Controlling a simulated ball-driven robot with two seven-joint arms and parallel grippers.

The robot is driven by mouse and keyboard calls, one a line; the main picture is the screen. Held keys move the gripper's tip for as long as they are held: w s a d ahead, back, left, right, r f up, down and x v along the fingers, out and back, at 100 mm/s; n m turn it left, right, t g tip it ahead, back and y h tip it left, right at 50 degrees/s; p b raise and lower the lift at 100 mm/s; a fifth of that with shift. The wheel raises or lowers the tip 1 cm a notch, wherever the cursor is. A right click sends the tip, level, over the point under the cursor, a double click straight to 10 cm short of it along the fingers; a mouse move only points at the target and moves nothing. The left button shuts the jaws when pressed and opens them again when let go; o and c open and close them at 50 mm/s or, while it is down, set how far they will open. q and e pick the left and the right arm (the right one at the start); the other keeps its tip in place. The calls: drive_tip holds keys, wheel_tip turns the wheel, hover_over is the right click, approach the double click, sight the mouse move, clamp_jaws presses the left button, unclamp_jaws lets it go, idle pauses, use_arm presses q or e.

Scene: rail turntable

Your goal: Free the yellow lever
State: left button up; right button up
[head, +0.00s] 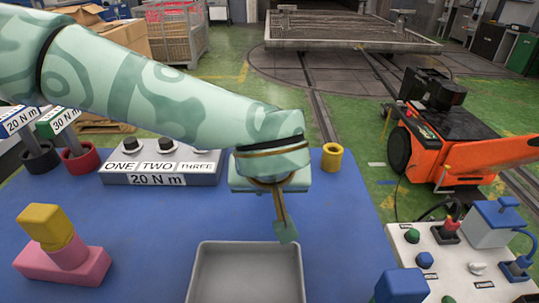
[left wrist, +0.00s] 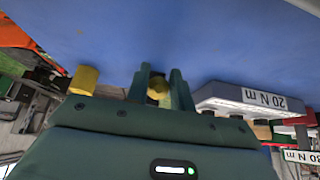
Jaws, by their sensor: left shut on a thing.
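My left gripper (head: 280,205) points down above the blue table, just behind the grey tray. In the left wrist view its two green fingers (left wrist: 161,90) are closed around a small yellow piece (left wrist: 158,88). In the head view a thin brownish strip with a green end (head: 287,232) hangs below the hand, over the tray's back edge. I cannot tell whether this strip is a finger or part of the held thing. I cannot make out a clear yellow lever. A yellow block (head: 41,224) sits on a pink base (head: 62,265) at the left. My right gripper is not in view.
The grey tray (head: 248,248) is empty. A box with black knobs (head: 160,178) stands behind left, a yellow cylinder (head: 332,157) behind right. An orange vehicle (head: 440,140) stands beyond the table.

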sight(269, 208)
use_arm(q)
drive_tip(key=shift+f, duration=0.15)
drive_tip(key=shift+s+f, duration=0.25)
drive_tip(key=shift+f, duration=0.45)
drive_tip(key=shift+c, duration=0.2)
drive_tip(key=shift+s+f+b, duration=0.1)
drive_tip(key=shift+f+b, duration=0.3)
drive_tip(key=shift+f, duration=0.25)
drive_tip(key=shift+s+f, duration=0.15)
